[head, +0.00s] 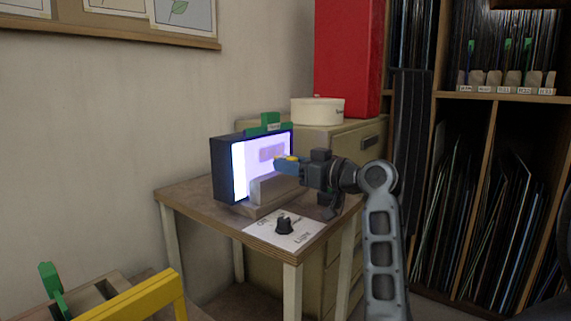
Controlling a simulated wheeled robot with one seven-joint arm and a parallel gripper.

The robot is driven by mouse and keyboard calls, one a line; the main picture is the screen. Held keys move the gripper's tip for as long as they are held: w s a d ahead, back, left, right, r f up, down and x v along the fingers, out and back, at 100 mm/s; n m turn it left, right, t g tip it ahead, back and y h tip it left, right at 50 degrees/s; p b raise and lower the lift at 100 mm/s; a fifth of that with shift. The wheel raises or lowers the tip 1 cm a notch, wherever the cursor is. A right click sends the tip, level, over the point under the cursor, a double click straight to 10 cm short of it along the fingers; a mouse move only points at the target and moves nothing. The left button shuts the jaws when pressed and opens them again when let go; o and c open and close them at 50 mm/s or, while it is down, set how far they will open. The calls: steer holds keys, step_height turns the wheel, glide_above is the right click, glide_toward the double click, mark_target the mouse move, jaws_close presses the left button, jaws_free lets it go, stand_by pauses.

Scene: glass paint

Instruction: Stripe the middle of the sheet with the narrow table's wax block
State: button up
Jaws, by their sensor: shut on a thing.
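The sheet (239,172) is a bright, lit, whitish panel standing upright in a dark box on a small wooden table (190,203). A faint mauve patch (270,154) shows around its middle. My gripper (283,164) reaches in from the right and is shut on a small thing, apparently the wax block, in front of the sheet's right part. Whether the tip touches the sheet is unclear. My gripper hides part of the sheet's right side.
A grey block-like piece (272,190) stands low before the sheet. Green pieces (269,122) top the box. A drawer cabinet with a cream tin (317,110) stands behind; a yellow bar (135,297) is at lower left.

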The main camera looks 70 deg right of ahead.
steer(key=shift+v, duration=1.5)
